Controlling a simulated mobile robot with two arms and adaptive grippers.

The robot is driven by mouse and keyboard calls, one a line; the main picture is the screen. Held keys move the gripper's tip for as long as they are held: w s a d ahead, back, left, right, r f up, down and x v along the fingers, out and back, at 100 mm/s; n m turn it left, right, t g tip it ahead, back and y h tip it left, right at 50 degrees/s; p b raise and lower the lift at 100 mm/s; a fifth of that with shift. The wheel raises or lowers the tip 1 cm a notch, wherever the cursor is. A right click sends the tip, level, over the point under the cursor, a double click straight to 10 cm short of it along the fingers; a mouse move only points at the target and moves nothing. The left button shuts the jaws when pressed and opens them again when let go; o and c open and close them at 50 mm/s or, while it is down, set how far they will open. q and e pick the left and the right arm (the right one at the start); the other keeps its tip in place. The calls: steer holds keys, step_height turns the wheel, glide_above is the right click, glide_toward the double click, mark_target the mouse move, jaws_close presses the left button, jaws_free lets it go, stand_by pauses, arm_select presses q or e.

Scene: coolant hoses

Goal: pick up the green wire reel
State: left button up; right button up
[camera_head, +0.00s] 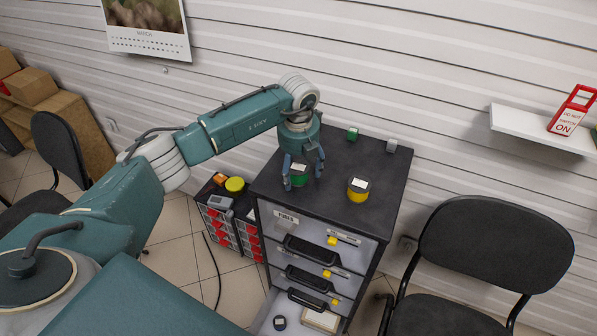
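The green wire reel (299,179) stands on the dark top of the drawer cabinet (330,216), near its left edge. My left gripper (303,182) points down over the reel, with its blue fingers apart on either side of it. The fingers look open; whether either one touches the reel cannot be told. The gripper partly hides the reel. My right gripper is not in view.
A yellow reel (357,190) stands to the right on the cabinet top. A small green block (352,134) and a grey block (391,146) sit at the back. The bottom drawer (267,325) is open. Black chairs (493,250) stand right and left.

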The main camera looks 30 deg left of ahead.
arm_select(q)
steer(key=c, duration=1.3)
steer(key=shift+o, duration=0.2)
steer(key=shift+r, duration=0.15)
